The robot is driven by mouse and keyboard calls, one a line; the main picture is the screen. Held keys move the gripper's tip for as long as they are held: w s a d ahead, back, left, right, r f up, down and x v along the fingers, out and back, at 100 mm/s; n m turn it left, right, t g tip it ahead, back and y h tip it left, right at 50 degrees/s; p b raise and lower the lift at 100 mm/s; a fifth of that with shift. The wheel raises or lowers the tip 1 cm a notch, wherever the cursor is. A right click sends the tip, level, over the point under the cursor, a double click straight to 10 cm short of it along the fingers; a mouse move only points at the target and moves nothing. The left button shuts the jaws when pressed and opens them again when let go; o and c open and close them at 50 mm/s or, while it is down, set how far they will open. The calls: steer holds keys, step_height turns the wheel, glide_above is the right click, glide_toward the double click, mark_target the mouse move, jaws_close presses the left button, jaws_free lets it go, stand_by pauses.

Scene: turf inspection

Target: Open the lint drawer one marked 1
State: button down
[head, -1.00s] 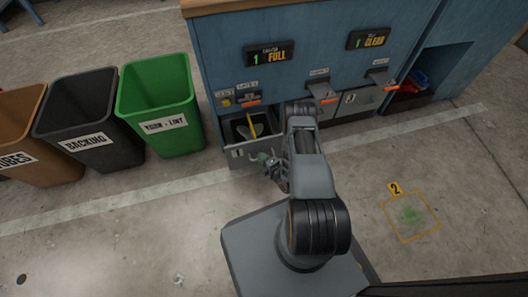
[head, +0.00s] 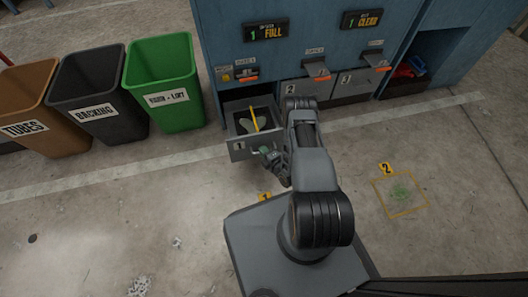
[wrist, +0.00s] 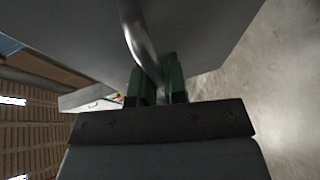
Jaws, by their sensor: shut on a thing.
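The lint drawer marked 1 (head: 238,147) is pulled out from the blue cabinet, low at the centre of the head view. A grey, lint-like mass and a yellow strip (head: 254,119) show inside it. In the wrist view the drawer's grey front (wrist: 75,25) fills the upper part, with a curved metal handle (wrist: 141,40) on it. My gripper (wrist: 156,82) has its green fingers shut on this handle. In the head view my gripper (head: 268,155) is at the drawer's front, partly hidden by my arm.
Grey drawers, one marked 2 (head: 307,91), sit shut to the right under orange-tipped levers. A green bin (head: 163,75), a black bin (head: 98,75) and a brown bin (head: 30,95) stand left. A yellow floor square marked 2 (head: 400,195) lies right. Open floor lies in front.

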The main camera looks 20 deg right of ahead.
mark_target(258, 142)
steer(key=c, duration=1.2)
jaws_free()
steer(key=shift+r, duration=0.1)
steer(key=shift+r+p, duration=0.3)
step_height(258, 142, up, 2)
steer(key=shift+r+p, duration=0.25)
steer(key=shift+p, duration=0.85)
steer(key=o, duration=0.8)
steer(key=s+r+p, duration=0.2)
steer(key=r+p, duration=0.1)
steer(key=shift+r, duration=0.15)
steer(key=s+r+p, duration=0.1)
steer(key=r+p, duration=0.1)
steer(key=s+r+p, duration=0.1)
steer(key=shift+s+a+r+p, duration=0.1)
steer(key=shift+s+r+p, duration=0.25)
steer(key=shift+p, duration=0.05)
steer(key=c, duration=0.8)
steer(key=s+r+p, duration=0.2)
steer(key=s+p, duration=0.2)
steer(key=s, duration=0.5)
steer(key=shift+s+a+r, duration=0.15)
steer(key=shift+a+r, duration=0.2)
steer(key=shift+a, duration=0.1)
